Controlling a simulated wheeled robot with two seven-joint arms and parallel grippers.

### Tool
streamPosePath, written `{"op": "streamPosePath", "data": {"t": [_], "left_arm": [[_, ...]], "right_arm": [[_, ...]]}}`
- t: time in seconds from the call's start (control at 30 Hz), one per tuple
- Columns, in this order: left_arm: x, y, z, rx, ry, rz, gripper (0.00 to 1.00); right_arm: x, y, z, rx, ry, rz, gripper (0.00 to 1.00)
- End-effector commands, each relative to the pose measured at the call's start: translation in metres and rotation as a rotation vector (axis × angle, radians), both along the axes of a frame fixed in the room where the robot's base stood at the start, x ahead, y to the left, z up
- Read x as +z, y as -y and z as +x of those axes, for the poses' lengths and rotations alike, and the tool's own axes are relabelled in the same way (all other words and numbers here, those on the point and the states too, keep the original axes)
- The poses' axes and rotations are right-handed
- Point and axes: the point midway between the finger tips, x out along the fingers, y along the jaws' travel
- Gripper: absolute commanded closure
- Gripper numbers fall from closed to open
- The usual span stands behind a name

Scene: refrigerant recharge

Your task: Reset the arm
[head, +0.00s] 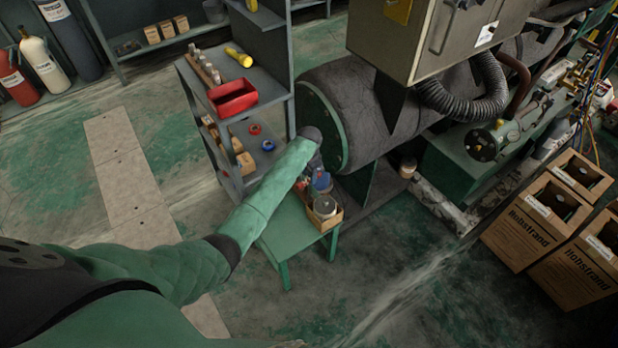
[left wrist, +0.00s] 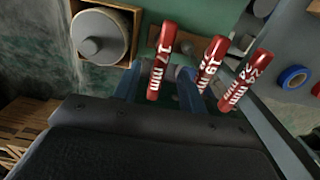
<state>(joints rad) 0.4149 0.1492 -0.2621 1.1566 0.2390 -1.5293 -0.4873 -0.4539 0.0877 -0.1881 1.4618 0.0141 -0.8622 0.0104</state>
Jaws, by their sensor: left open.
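My left arm reaches across the head view to a small green stool (head: 290,228). Its gripper (head: 314,168) is over the stool, partly hidden by my own wrist. In the left wrist view the two bluish fingers (left wrist: 158,88) are apart and the gripper is open. A red handle marked 17 mm (left wrist: 162,60) shows in front of the gap between them, not visibly clamped. Two more red handles with white size marks, one in the middle (left wrist: 210,68) and one at the right (left wrist: 244,78), stand beside it. My right gripper is in neither view.
A wooden box (head: 330,221) with a grey can (head: 325,205) sits on the stool. A grey shelf (head: 262,85) with a red bin (head: 233,97) stands close to my left forearm. A dark tank (head: 365,110) is just beyond. Open floor lies in front of the stool.

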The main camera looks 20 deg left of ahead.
Motion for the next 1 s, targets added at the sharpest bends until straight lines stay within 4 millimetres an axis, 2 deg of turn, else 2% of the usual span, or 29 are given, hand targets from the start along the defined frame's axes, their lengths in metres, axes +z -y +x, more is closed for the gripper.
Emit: {"op": "streamPosePath", "data": {"t": [0.1, 0.33, 0.5, 0.77, 0.87, 1.0], "left_arm": [[0.018, -0.001, 0.000, -0.001, 0.002, 0.001, 0.58], [0.048, 0.000, 0.000, 0.000, 0.002, 0.001, 0.58], [0.057, 0.000, 0.000, 0.000, -0.001, 0.001, 0.58], [0.058, 0.000, 0.000, 0.023, 0.001, 0.000, 0.58], [0.058, 0.001, 0.010, 0.083, 0.051, -0.009, 0.58], [0.068, 0.003, 0.035, 0.178, 0.185, -0.024, 0.58]], "right_arm": [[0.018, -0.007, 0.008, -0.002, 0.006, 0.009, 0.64], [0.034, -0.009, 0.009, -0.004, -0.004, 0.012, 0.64], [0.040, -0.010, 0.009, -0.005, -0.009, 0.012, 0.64], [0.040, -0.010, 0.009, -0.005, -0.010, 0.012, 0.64], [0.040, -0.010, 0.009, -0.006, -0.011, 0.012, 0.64], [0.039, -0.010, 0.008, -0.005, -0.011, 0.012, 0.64]]}}
